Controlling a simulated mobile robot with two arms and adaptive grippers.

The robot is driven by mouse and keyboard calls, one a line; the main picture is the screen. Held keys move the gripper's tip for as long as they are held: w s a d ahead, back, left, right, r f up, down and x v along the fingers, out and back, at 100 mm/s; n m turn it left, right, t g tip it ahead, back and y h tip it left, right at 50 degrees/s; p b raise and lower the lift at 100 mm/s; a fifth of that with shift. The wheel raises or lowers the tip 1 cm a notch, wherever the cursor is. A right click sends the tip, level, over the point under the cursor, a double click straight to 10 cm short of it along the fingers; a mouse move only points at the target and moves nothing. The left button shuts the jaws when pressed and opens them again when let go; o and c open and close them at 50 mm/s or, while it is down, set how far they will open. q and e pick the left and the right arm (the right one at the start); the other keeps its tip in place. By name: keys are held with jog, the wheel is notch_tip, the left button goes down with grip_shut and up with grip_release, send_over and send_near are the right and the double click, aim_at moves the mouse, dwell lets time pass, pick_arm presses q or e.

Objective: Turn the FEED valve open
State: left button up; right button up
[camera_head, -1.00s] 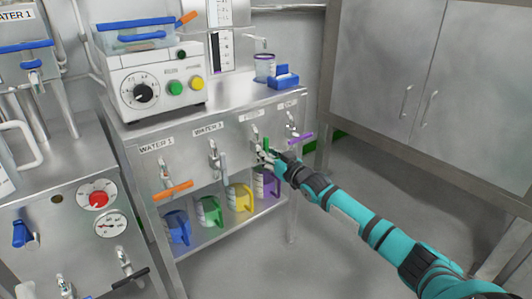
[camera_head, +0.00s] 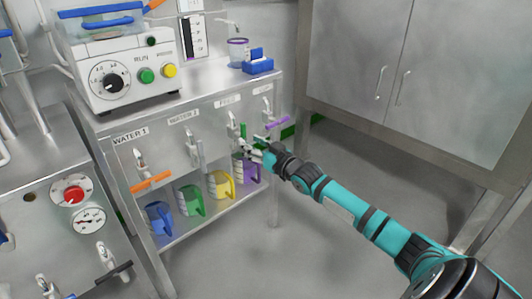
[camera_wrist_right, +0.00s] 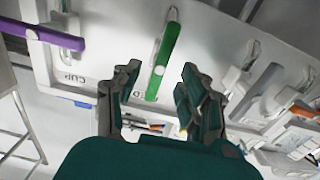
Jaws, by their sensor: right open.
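The FEED valve (camera_head: 233,122) is on the front panel of the steel bench, under its FEED label (camera_head: 227,102). Its green handle (camera_head: 243,130) hangs downward. My right gripper (camera_head: 256,147) is open and empty, just in front of and below the handle. In the right wrist view, the green handle (camera_wrist_right: 165,55) lies lengthwise in the gap between the two spread fingers of the right gripper (camera_wrist_right: 158,82). I cannot tell whether either finger touches it. My left gripper is not in view.
The purple valve handle (camera_head: 277,122) is close on the right. The WATER 2 grey handle (camera_head: 200,155) and WATER 1 orange handle (camera_head: 151,182) are to the left. Blue, green, yellow (camera_head: 220,184) and purple jugs stand on the shelf below. Open floor lies right of the bench.

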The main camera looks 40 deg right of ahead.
jog(key=s, duration=0.7)
jog(key=shift+s+d, duration=0.3)
jog(key=shift+s, duration=0.05)
